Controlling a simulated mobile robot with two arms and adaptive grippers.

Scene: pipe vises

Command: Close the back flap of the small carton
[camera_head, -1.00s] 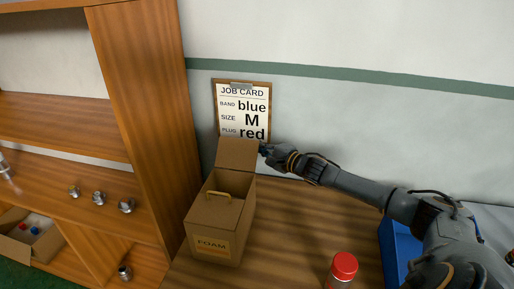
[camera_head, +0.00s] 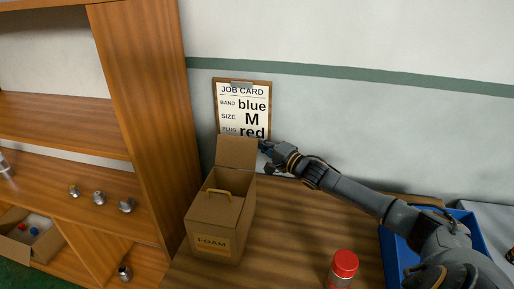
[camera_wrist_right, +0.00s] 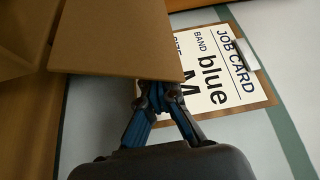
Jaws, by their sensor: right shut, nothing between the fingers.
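The small carton (camera_head: 214,239), labelled FOAM, stands on the wooden table with its back flap (camera_head: 236,152) raised upright. Inside it is a brown piece with a tan handle (camera_head: 217,194). My right gripper (camera_head: 265,147) is just behind and to the right of the flap's upper right edge, by the wall. In the right wrist view, the flap (camera_wrist_right: 125,35) fills the top left and covers the fingertips of my right gripper (camera_wrist_right: 152,92). The fingers come together with nothing seen between them. Whether they touch the flap I cannot tell. My left gripper is not in view.
A job card on a clipboard (camera_head: 243,106) hangs on the wall behind the flap. A red-capped bottle (camera_head: 344,265) stands at the table's front, and a blue bin (camera_head: 392,262) is under my right arm. A wooden shelf (camera_head: 150,110) stands left of the carton.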

